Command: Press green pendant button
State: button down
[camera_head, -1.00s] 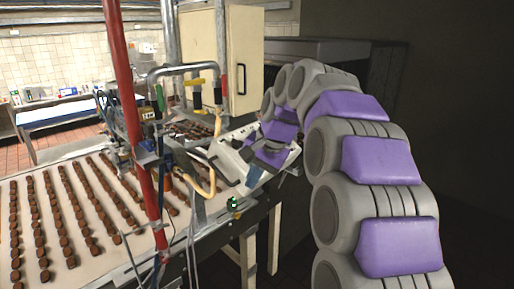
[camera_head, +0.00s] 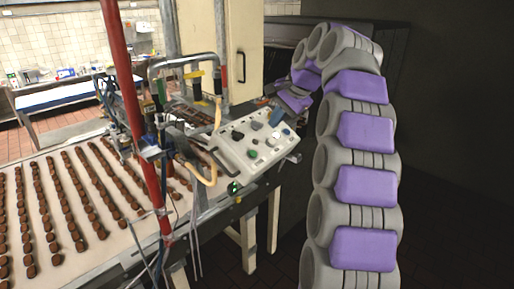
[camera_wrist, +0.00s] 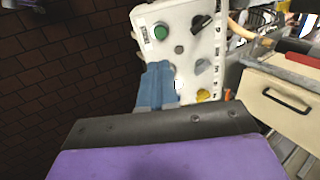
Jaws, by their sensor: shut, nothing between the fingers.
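A white, tilted control panel (camera_head: 232,152) bears several knobs and buttons, among them a round green button (camera_head: 252,153) near its front edge. The wrist view also shows the panel (camera_wrist: 206,52), with the green button (camera_wrist: 161,31) at its upper left. A second small green-lit part (camera_head: 234,188) sits on the machine's edge below the panel. My gripper (camera_wrist: 160,68) has blue fingers, shut and empty, below the green button in the wrist view. In the head view my gripper (camera_head: 277,116) is at the panel's far right end, apart from the green button. Whether the fingertips touch the panel is unclear.
A conveyor (camera_head: 110,235) with rows of brown sweets lies left of the panel. A red post (camera_head: 140,120) and a bent metal tube frame (camera_head: 185,62) stand beside it. A cream cabinet (camera_head: 246,50) is behind. The dark floor at right is clear.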

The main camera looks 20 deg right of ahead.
aim_at(253, 153)
jog(key=shift+f, duration=0.15)
jog(key=p+x, duration=0.1)
jog(key=x, duration=1.2)
jog(key=shift+w+a+f, duration=0.2)
jog(key=shift+f, duration=0.1)
